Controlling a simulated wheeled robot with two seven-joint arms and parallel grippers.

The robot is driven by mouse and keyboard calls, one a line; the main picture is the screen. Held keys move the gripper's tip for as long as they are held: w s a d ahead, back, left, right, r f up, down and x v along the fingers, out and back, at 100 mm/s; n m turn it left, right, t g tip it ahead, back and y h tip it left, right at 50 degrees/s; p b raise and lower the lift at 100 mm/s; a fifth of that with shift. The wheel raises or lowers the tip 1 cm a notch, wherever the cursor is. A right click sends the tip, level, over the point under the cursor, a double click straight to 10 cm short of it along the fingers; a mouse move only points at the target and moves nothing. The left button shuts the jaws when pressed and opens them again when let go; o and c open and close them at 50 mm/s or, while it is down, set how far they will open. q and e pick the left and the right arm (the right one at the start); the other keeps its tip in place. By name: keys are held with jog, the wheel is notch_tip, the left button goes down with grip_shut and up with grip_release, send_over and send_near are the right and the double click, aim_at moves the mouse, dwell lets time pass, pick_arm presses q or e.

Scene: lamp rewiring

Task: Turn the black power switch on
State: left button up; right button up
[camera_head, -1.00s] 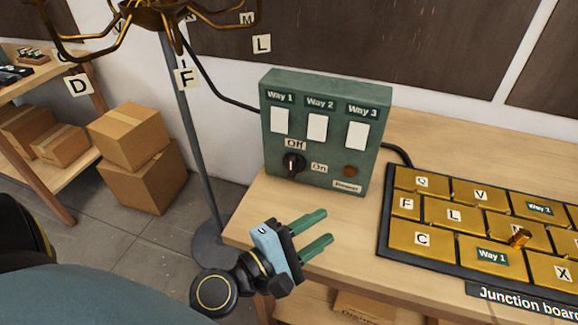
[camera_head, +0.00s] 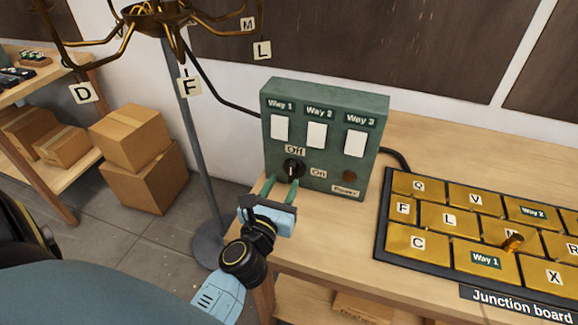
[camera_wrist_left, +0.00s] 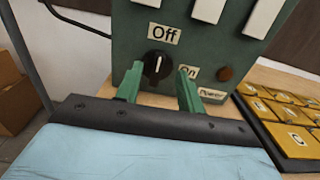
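The black power switch (camera_head: 293,168) is a round knob low on the front of the green switch box (camera_head: 327,100). Its white mark points up toward the "Off" label; the "On" label is to its right. It also shows in the left wrist view (camera_wrist_left: 156,67). My left gripper (camera_head: 282,184) is open, its two green fingers pointing at the box just below and in front of the knob. In the left wrist view the fingertips (camera_wrist_left: 160,80) stand to either side of the knob's lower part; I cannot tell whether they touch it. My right gripper is not in view.
The brass junction board (camera_head: 480,235) lies on the wooden bench (camera_head: 340,230) to the right. A dark lamp stand (camera_head: 195,140) with brass arms rises at the left. Cardboard boxes (camera_head: 135,135) stand on the floor behind it. A brown power indicator (camera_head: 349,177) is right of the knob.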

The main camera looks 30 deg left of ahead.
aim_at(291, 168)
pick_arm(q)
jog(key=shift+x, duration=2.7)
jog(key=shift+c, duration=0.5)
grip_shut()
